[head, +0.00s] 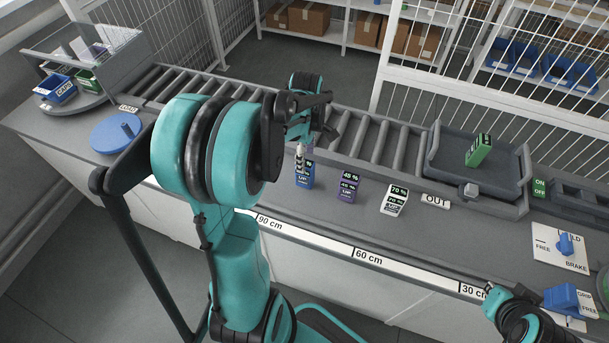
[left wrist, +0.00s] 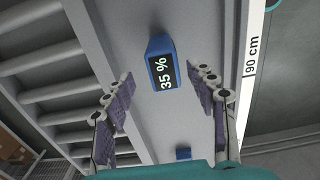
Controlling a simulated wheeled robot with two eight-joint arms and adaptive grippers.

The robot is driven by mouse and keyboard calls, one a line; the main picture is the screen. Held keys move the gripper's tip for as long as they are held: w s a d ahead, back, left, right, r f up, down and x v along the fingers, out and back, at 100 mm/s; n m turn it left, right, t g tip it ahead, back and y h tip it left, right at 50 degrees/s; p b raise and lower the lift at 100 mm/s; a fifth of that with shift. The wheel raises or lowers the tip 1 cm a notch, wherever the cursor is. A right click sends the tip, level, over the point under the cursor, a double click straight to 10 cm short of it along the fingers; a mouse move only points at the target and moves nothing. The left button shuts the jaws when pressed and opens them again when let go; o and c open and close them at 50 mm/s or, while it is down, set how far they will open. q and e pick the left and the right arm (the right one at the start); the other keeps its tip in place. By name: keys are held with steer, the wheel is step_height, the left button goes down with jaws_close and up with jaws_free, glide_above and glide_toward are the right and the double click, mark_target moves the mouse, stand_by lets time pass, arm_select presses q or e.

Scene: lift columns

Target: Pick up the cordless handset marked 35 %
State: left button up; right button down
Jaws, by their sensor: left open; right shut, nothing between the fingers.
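The blue handset (head: 305,180) stands upright on the grey counter, and its label is partly hidden in the head view. In the left wrist view the blue handset (left wrist: 161,66) shows "35 %" on its dark display. My left gripper (head: 303,150) is open just above and in front of it. In the left wrist view its fingers (left wrist: 167,95) are spread to either side, and the handset lies beyond them, not gripped. My right gripper (head: 489,291) is shut and empty at the lower right, near the counter's front edge.
A purple handset marked 45 % (head: 348,188) and a white one marked 70 % (head: 394,201) stand to the right. A green handset (head: 478,151) is in the grey tray (head: 436,171). Rollers (head: 356,138) run behind. A blue disc (head: 112,137) is at left.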

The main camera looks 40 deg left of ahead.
mark_target(306, 180)
arm_select(q)
steer(key=f+b, duration=0.2)
steer(key=f, duration=0.5)
steer(key=shift+s+b, duration=0.2)
steer(key=shift+b, duration=0.15)
jaws_close()
